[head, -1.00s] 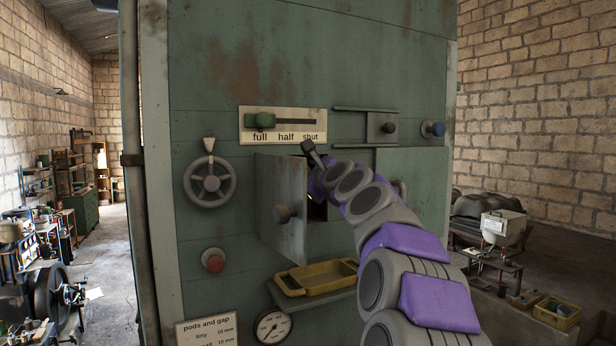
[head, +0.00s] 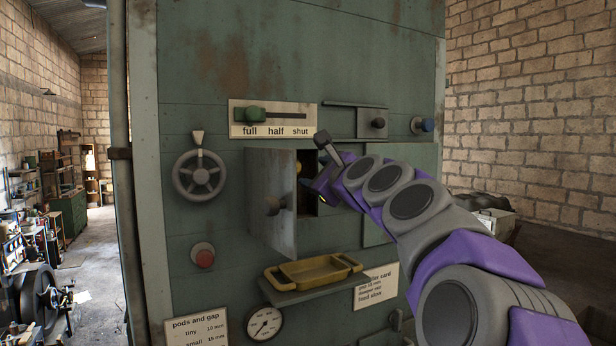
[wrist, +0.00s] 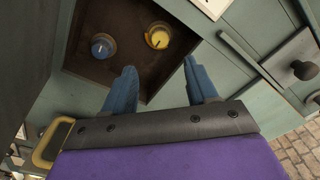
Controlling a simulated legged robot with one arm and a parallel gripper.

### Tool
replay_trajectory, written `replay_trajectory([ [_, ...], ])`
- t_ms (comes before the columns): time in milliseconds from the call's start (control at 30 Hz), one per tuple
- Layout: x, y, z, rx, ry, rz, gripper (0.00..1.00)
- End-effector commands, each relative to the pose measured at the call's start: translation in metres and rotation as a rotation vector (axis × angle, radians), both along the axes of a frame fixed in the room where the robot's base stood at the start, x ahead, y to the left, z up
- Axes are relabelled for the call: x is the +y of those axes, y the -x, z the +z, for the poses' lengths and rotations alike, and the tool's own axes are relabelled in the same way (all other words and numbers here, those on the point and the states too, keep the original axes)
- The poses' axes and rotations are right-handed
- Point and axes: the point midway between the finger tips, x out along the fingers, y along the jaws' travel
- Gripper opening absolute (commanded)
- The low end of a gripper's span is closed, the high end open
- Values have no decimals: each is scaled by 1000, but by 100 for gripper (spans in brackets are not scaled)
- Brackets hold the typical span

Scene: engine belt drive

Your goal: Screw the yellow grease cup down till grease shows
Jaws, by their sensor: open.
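The yellow grease cup (wrist: 158,38) sits inside a dark recess behind an open door, in the upper middle of the wrist view. A blue cup (wrist: 103,46) sits to its left in the same recess. My gripper (wrist: 166,80) is open and empty, with its two blue fingers apart. The fingertips are at the mouth of the recess, short of the yellow cup and not touching it. In the head view the open door (head: 272,203) and my arm hide most of the recess. I cannot see any grease.
The door stands swung out just left of my gripper. A yellow tray (head: 314,271) sits on a shelf below. A slider plate (head: 272,120), a handwheel (head: 200,175) and a red button (head: 203,255) are on the green panel. A sliding hatch with a knob (head: 378,123) is at upper right.

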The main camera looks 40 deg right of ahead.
Motion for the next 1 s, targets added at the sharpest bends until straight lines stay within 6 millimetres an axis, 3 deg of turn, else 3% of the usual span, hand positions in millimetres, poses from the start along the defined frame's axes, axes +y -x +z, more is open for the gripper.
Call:
replay_trajectory([
  [200, 10, 38, 0, -1, 1, -1, 58],
  [400, 16, 59, -2, 1, -1, -1, 58],
  [1000, 21, 65, -5, 10, 4, 6, 58],
])
